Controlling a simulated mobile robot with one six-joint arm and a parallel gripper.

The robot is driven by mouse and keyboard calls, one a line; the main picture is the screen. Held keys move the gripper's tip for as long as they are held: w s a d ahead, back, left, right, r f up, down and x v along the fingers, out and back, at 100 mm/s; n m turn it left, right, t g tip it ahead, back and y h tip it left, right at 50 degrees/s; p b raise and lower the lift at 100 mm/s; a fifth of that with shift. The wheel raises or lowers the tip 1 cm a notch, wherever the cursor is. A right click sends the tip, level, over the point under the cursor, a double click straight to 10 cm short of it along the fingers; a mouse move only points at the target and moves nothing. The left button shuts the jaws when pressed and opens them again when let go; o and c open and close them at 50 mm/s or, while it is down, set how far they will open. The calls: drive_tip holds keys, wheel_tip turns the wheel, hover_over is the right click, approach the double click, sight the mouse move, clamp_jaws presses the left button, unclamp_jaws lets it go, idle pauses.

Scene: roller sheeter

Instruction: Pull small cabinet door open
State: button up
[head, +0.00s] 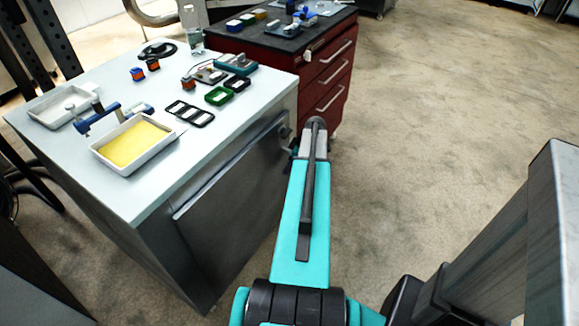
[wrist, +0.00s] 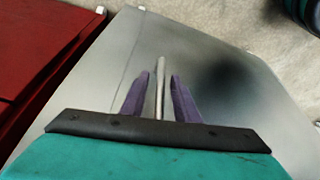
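The small cabinet is a white-topped grey unit at the left of the head view. Its dark grey door (head: 232,203) looks shut or nearly so. The door's grey metal face (wrist: 95,85) also fills much of the wrist view. A slim metal handle (wrist: 160,88) stands out from it. My gripper (wrist: 160,78) has its two purple fingers on either side of the handle, with narrow gaps showing, so it looks open around it. In the head view my gripper is at the door's far edge, mostly hidden by my teal arm.
A red drawer cabinet (head: 327,85) stands just beyond the small cabinet and shows at the left of the wrist view. The white top holds a tray with a yellow sheet (head: 133,145) and several small parts. The floor (head: 440,120) to the right is clear.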

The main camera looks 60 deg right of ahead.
clamp_jaws()
drive_tip(key=shift+a, duration=0.2)
drive_tip(key=shift+s, duration=0.15)
